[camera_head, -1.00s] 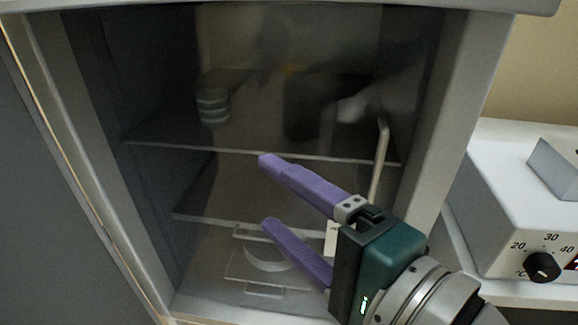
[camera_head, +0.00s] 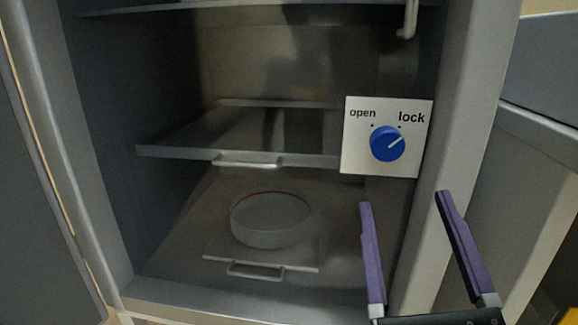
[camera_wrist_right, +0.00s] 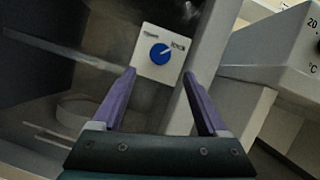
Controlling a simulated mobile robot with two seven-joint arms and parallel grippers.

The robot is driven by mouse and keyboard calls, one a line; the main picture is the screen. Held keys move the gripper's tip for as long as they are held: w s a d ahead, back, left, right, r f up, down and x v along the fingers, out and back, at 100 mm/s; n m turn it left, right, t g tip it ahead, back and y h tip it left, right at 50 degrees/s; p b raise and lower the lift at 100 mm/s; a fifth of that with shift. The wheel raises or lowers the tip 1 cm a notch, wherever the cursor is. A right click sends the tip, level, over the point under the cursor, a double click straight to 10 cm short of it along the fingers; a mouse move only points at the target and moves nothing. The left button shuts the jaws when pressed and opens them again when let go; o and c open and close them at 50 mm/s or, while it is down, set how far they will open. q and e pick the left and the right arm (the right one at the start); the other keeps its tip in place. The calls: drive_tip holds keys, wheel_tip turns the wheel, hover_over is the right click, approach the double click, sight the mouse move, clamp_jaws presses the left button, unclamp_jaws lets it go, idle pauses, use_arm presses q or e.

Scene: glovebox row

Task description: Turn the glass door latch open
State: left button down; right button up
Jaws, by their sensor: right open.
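The latch is a blue knob (camera_head: 387,144) on a white plate (camera_head: 356,160) marked "open" on the left and "lock" on the right. Its white pointer line is toward "lock". The plate sits on the right part of the glass door (camera_head: 290,60). My right gripper (camera_head: 404,198) is open and empty, below the plate and apart from the knob, fingers pointing up. In the right wrist view the knob (camera_wrist_right: 160,54) shows beyond and between the two purple fingertips (camera_wrist_right: 160,72). My left gripper is not in view.
Behind the glass are shelves (camera_head: 180,150) and a round dish (camera_head: 270,222) on the lowest tray. A door handle (camera_head: 410,20) is above the plate. The cabinet's right frame (camera_head: 450,130) stands close beside the plate. A white instrument with a dial scale (camera_wrist_right: 275,50) stands at right.

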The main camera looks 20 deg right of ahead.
sight(389, 151)
drive_tip(key=x, duration=0.9)
drive_tip(key=shift+s+p, duration=0.1)
drive_tip(key=shift+p, duration=0.2)
clamp_jaws()
